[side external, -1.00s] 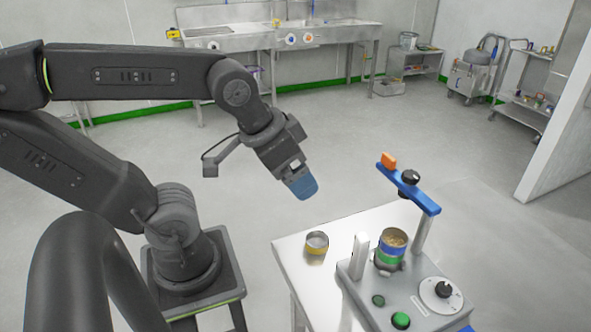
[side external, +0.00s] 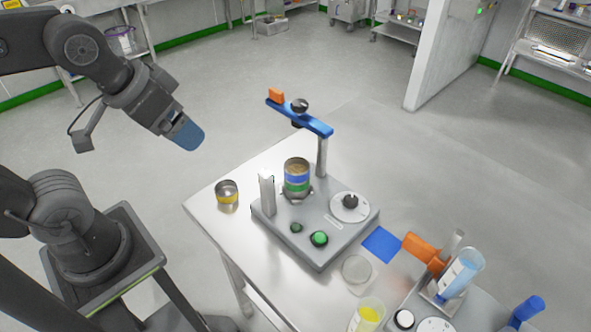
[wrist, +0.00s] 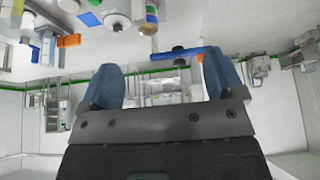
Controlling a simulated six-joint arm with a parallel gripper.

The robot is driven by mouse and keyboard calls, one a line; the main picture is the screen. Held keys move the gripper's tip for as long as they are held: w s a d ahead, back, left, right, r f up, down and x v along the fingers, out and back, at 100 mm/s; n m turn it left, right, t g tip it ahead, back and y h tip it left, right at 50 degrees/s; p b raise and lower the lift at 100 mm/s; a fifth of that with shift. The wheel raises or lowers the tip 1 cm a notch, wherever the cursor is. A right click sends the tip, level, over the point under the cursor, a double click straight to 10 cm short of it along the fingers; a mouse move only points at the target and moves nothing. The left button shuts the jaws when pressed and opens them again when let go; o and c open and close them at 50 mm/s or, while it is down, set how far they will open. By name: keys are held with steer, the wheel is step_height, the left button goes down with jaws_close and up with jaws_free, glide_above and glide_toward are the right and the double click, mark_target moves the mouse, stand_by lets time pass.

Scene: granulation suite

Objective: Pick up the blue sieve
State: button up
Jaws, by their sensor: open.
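A stack of sieves stands on the grey shaker base (side external: 335,230). The blue sieve (side external: 297,181) shows as a blue band in that stack, above a green band (side external: 297,189). A metal-walled section with brown grains tops the stack. My gripper (side external: 192,139) is open and empty, in the air to the upper left of the stack in the side view and well apart from it. In the wrist view, the two blue fingers of my gripper (wrist: 165,75) are spread with nothing between them. The stack shows small at the top of the wrist view, cut by the edge.
A blue clamp bar (side external: 312,124) with an orange handle (side external: 276,95) and black knob (side external: 299,106) stands over the shaker. A yellow-banded metal sieve (side external: 227,198) sits alone at left. A blue square (side external: 382,244), clear dish (side external: 356,270) and yellow-filled beaker (side external: 367,317) are at right.

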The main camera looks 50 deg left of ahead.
steer(key=shift+o, duration=0.2)
steer(key=m+g+y, duration=0.2)
steer(key=m+g, duration=0.4)
steer(key=m, duration=1.2)
glide_above(297, 166)
steer(key=s+d, duration=0.1)
steer(key=d, duration=0.1)
step_height(297, 166, down, 15)
steer(key=shift+d+r, duration=0.15)
steer(key=shift+s+a+f, duration=0.1)
steer(key=shift+s+f, duration=0.05)
steer(key=shift+f, duration=0.7)
steer(key=shift+s+a+f, duration=0.1)
steer(key=shift+f, duration=0.8)
steer(key=shift+s+a+f, duration=0.1)
steer(key=shift+s+f, duration=0.05)
steer(key=shift+f, duration=0.7)
steer(key=shift+c, duration=0.3)
steer(key=shift+m, duration=0.3)
steer(key=c, duration=1)
